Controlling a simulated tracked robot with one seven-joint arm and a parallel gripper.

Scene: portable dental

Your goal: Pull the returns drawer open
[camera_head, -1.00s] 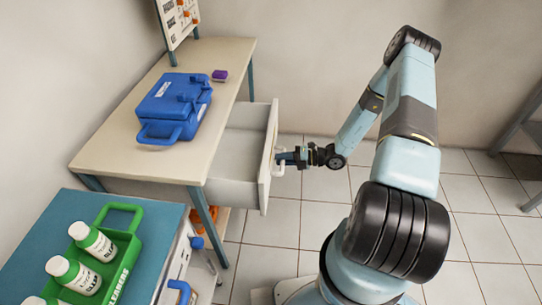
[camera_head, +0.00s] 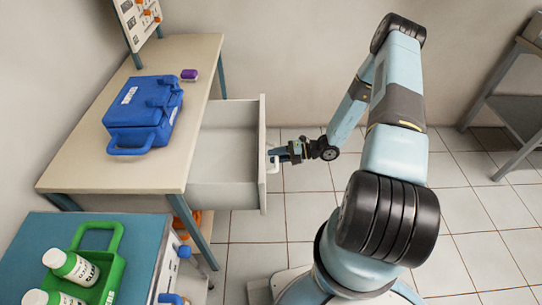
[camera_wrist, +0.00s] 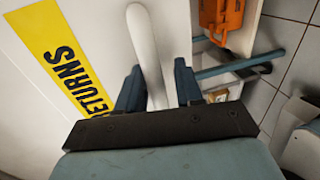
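The returns drawer (camera_head: 263,150) is pulled well out of the beige-topped table; its inside shows empty in the head view. Its front carries a yellow RETURNS label (camera_wrist: 62,58) in the wrist view. The drawer's white handle (camera_wrist: 146,45) runs between the two fingers of my gripper (camera_wrist: 158,88). In the head view my gripper (camera_head: 279,154) is at the drawer front, at the handle.
A blue case (camera_head: 144,113) and a small purple object (camera_head: 189,74) lie on the table (camera_head: 75,172). A green carrier (camera_head: 104,268) with white bottles stands on a blue-topped cart (camera_head: 40,232). An orange object (camera_wrist: 230,20) is below the drawer.

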